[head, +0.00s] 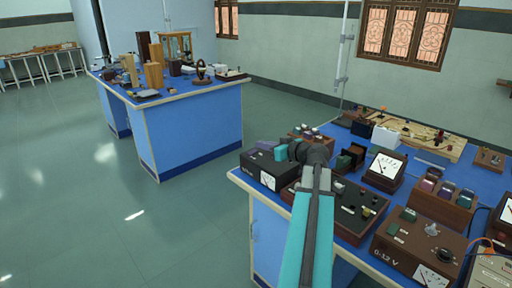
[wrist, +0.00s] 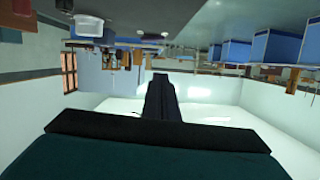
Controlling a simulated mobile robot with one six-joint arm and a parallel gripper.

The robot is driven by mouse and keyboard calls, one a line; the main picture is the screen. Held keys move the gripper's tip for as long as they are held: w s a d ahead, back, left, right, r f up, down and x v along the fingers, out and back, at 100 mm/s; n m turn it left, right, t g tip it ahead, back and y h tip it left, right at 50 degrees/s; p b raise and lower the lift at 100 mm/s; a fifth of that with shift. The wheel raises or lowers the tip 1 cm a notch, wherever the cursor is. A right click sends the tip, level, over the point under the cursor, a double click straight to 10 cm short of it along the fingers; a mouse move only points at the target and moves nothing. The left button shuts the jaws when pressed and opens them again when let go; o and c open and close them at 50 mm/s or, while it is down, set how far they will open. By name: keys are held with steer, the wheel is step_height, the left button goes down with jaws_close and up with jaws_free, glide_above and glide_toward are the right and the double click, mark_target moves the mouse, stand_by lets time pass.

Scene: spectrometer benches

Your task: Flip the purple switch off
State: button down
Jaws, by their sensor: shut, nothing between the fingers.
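A small purple piece (head: 266,144), which may be the purple switch, shows on top of a black meter box (head: 262,168) at the near left corner of the right blue bench. It is too small to tell its position. Other purple-topped blocks stand in a wooden rack (head: 455,211) farther right. My arm reaches over this bench, and its dark wrist is just right of the black box. My gripper (wrist: 159,78) shows in the wrist view as dark fingers, shut and empty. In the head view the fingertips are hard to make out, so I cannot tell whether they touch the box.
The right bench (head: 348,165) is crowded with meters, brown boxes and a white block (head: 385,137). A brown box with a dial (head: 418,246) stands near the front. A second blue bench (head: 193,135) with instruments stands at the left. The green floor between and left is clear.

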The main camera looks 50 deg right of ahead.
steer(key=shift+v, duration=2.25)
steer(key=shift+a, duration=0.15)
